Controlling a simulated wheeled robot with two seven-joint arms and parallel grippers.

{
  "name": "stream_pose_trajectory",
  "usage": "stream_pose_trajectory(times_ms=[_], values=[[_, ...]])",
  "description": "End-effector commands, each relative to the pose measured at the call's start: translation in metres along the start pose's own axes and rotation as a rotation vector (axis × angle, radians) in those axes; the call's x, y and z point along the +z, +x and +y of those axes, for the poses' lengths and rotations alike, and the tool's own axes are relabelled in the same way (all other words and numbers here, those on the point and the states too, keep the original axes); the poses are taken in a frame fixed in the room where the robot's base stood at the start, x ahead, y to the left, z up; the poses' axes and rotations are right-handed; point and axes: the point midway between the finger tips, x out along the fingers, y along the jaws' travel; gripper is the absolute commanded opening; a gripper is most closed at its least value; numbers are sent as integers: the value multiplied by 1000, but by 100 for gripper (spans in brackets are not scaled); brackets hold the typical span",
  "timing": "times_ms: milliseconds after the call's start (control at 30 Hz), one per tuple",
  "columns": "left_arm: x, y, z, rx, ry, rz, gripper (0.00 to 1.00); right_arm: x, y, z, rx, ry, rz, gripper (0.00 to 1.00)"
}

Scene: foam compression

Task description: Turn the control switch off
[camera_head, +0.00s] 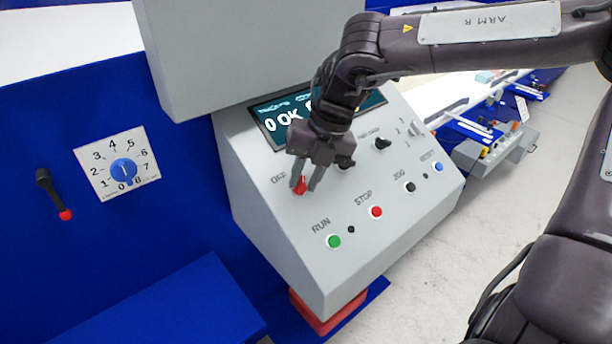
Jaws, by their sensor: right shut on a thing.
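The control switch (300,186) is a red knob on the sloped grey control panel, at the panel's upper left beside an "OFF" label. My right gripper (306,184) comes down from above and is shut on the red knob, with a finger on either side of it. The gripper hides part of the knob and any label to its right. The control panel (290,240) carries a dark display (272,117) that my right arm partly covers. My left gripper is not in view.
The panel also has a green RUN button (333,241), a red STOP button (376,211), a black JOG button (408,187) and a blue button (437,167). A blue numbered dial (123,171) and a red-tipped lever (53,194) are on the blue wall at left.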

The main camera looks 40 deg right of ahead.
Motion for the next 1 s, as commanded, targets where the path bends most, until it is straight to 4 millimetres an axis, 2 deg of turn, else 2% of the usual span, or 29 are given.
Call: stream_pose_trajectory(times_ms=[500, 1000], values=[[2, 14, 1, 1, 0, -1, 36, 0, 1, 4, -174, -361, -2, 1], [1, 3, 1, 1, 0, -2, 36, -3, 1, 8, -370, -794, 0, 1]])
